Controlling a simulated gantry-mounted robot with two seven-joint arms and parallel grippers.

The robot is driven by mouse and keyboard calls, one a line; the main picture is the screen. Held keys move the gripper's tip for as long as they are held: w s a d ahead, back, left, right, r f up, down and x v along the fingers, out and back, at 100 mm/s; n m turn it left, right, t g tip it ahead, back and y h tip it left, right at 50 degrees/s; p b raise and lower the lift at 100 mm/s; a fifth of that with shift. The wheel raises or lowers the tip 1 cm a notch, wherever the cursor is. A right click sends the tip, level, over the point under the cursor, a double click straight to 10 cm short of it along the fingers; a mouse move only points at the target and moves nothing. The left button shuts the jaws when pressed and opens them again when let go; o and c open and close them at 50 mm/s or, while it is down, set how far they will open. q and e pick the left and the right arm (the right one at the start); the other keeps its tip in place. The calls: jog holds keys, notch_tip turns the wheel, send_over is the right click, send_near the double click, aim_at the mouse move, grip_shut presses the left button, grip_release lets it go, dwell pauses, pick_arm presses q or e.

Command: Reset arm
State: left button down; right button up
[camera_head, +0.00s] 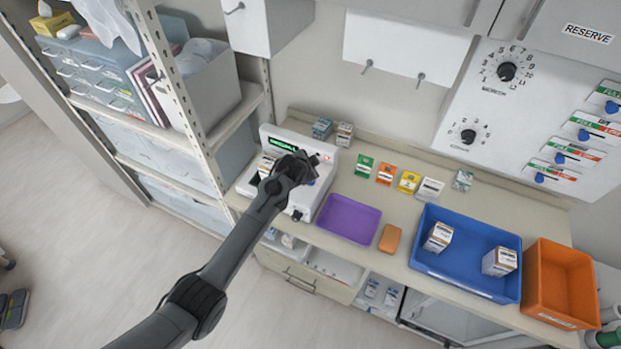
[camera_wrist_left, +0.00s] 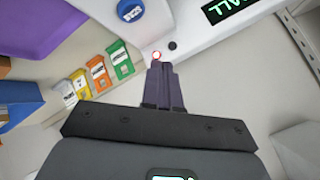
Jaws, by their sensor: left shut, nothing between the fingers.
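My left gripper (camera_head: 316,158) reaches in from the lower left in the head view and is over the white device with a green display (camera_head: 271,133). In the left wrist view its dark fingers (camera_wrist_left: 160,70) are together with nothing between them. The fingertips appear close to a red-ringed light (camera_wrist_left: 156,55) on the device; I cannot tell whether they touch. A blue round button (camera_wrist_left: 130,10) is on the device. My right gripper is in neither view.
A purple tray (camera_head: 348,219), a blue tray (camera_head: 430,268) with two boxes and an orange bin (camera_head: 557,284) stand on the counter to the right. Several coloured packets line its back, including a green one (camera_head: 364,165). A shelf rack (camera_head: 177,100) stands left of the device.

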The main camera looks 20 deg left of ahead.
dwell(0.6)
pick_arm(q)
jog(key=s+f+n+g+p, duration=0.2)
jog(key=s+p, duration=0.2)
jog(key=s, duration=0.9)
jog(key=s+r+n+g+p, duration=0.1)
jog(key=s+r, duration=0.3)
jog(key=s, duration=0.7)
jog(key=s+r+n+g+p, duration=0.1)
jog(key=s+r+n+p, duration=0.1)
jog(key=s, duration=0.9)
jog(key=s+r+n+g+p, duration=0.1)
jog(key=s+r, duration=0.4)
jog(key=s, duration=0.6)
jog(key=shift+s+r+n+g+p, duration=0.15)
jog(key=shift+r+n+g+p, duration=0.25)
jog(key=shift+p, duration=0.75)
